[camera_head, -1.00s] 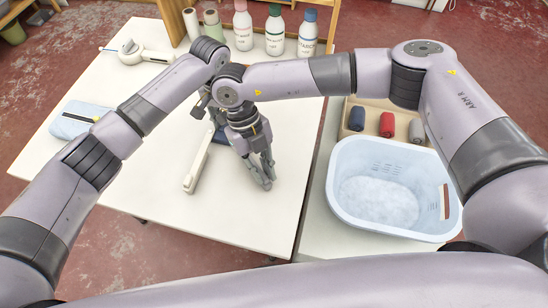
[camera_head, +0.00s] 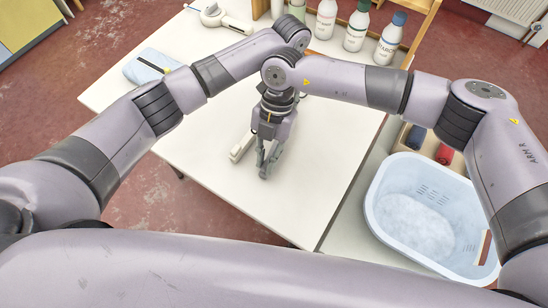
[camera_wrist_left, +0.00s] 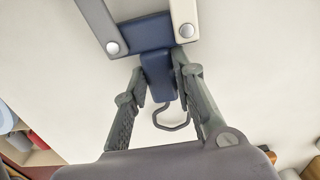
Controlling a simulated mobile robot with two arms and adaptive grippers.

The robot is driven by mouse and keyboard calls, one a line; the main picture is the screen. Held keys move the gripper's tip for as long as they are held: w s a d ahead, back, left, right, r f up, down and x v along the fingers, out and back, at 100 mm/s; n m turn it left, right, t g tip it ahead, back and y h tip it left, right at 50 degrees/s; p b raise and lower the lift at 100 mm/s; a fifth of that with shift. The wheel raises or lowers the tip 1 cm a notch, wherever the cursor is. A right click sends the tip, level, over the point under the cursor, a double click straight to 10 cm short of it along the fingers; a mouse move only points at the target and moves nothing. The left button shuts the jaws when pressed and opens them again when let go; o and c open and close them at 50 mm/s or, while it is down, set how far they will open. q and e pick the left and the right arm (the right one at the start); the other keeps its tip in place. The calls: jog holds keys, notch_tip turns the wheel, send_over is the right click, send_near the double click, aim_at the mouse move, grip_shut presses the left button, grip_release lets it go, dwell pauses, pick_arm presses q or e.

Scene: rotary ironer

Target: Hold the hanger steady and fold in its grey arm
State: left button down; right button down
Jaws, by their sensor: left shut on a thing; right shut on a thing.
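In the left wrist view the hanger has a dark blue centre (camera_wrist_left: 150,35), a metal hook (camera_wrist_left: 172,120), a grey arm (camera_wrist_left: 98,18) and a cream arm (camera_wrist_left: 185,14). The arms are pinned to the centre and run out of the top of the view. My left gripper (camera_wrist_left: 160,72) is shut on the hanger's blue neck. In the head view it is hidden behind my right wrist. The cream arm (camera_head: 241,148) shows there, low over the table. My right gripper (camera_head: 265,168) points down beside it, fingers close together; what it holds is hidden, and the grey arm cannot be made out there.
The white table (camera_head: 215,180) is clear around the grippers. A blue tub (camera_head: 378,205) stands at the right, beside rolled cloths (camera_head: 444,154). Several bottles (camera_head: 357,28) line the back. A folded blue cloth (camera_head: 148,66) lies at the left.

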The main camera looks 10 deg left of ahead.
jog(key=shift+a, duration=0.25)
jog(key=c, duration=1.6)
grip_release()
jog(key=shift+d, duration=0.1)
